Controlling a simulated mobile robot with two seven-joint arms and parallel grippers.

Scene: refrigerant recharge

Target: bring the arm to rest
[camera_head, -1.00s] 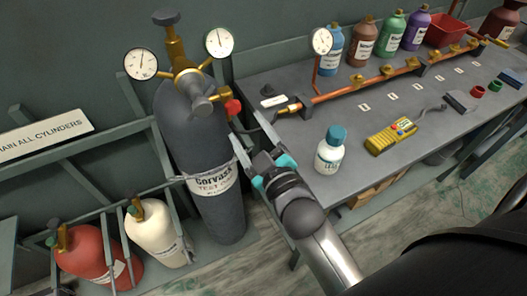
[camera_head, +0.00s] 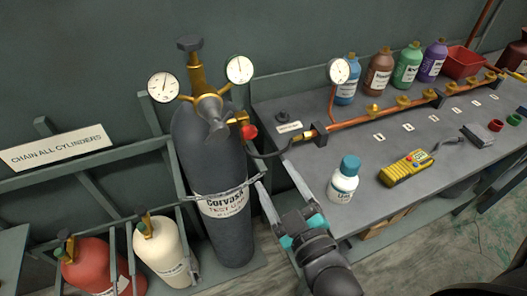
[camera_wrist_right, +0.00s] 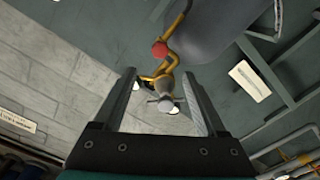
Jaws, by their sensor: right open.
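My right gripper (camera_head: 272,175) reaches up from the bottom of the head view, between the dark grey cylinder (camera_head: 205,153) and the workbench's front left corner. Its two fingers are apart with nothing between them. In the right wrist view the open fingers (camera_wrist_right: 160,78) frame the brass valve fitting (camera_wrist_right: 164,84), which looks farther off, beyond the tips. The cylinder stands upright with a strap around it and two round gauges (camera_head: 164,87) on top. A red knob (camera_head: 250,132) sits beside its valve and also shows in the right wrist view (camera_wrist_right: 160,50). My left gripper is not in view.
The workbench (camera_head: 365,145) carries a white bottle with a blue cap (camera_head: 343,182), a yellow meter (camera_head: 407,168), a copper manifold (camera_head: 375,116) and several coloured bottles. Red (camera_head: 90,268) and cream (camera_head: 160,250) cylinders stand lower left. Floor shows below the bench.

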